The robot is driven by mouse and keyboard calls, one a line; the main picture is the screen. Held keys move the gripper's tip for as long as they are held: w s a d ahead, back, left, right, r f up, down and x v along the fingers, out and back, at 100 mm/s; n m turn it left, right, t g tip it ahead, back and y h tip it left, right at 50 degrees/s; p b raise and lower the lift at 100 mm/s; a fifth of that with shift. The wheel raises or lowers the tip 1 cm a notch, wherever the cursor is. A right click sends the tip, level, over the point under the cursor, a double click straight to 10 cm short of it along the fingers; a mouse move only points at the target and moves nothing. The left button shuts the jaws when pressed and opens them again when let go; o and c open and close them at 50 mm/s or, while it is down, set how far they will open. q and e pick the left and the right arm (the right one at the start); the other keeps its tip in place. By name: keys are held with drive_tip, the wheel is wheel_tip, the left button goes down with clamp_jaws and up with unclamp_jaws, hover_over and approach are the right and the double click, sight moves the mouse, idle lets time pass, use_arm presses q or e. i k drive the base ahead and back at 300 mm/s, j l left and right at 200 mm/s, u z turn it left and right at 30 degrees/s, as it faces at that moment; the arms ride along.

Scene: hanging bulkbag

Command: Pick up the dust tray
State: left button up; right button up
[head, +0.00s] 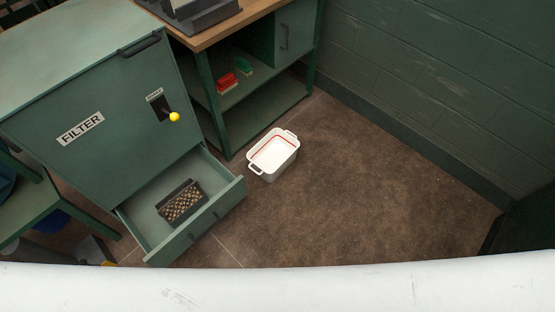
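Neither of my grippers shows in the head view. A white curved surface fills the bottom of the view and hides what is below it.
A white tub (272,158) with two handles and a red line inside stands on the floor right of the drawer. A workbench (222,22) with shelves holding red (227,83) and green (243,66) items stands behind. The brown floor (360,200) at right is clear, up to the green wall (450,70).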

sight(178, 206)
drive_tip(key=u, duration=1.15)
